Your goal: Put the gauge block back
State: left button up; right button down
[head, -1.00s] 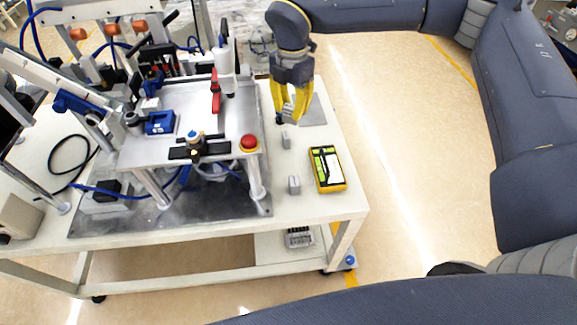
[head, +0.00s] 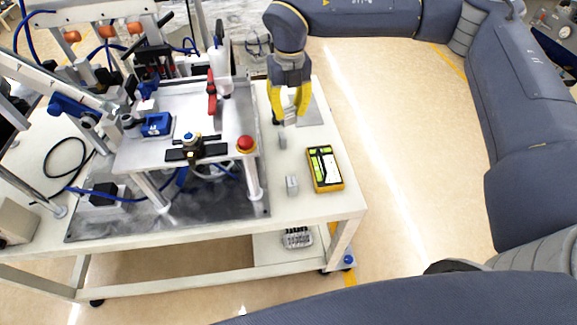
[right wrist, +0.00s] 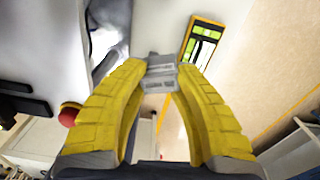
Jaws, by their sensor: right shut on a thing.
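My right gripper (head: 289,118) points down over the right part of the white table. It is shut on a small grey gauge block (right wrist: 161,72), which shows between the yellow fingertips in the right wrist view. In the head view the block is small and partly hidden by the fingers. A grey plate (head: 314,112) lies on the table just right of the fingers. Two other small grey blocks stand nearer the front edge, one (head: 283,141) close below the gripper and one (head: 292,186) further forward. My left gripper is out of view.
A yellow meter-like device (head: 325,168) lies right of the grey blocks. The raised metal fixture (head: 180,125) with a red button (head: 246,144) and a red-handled clamp (head: 212,92) stands to the left. The table's right edge is close to the gripper.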

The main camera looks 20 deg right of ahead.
notch_tip(320, 180, down, 20)
dwell(0.9)
jog(key=shift+f, duration=0.1)
jog(key=c, duration=1.1)
grip_release()
notch_tip(320, 180, up, 12)
jog(key=shift+r, duration=0.15)
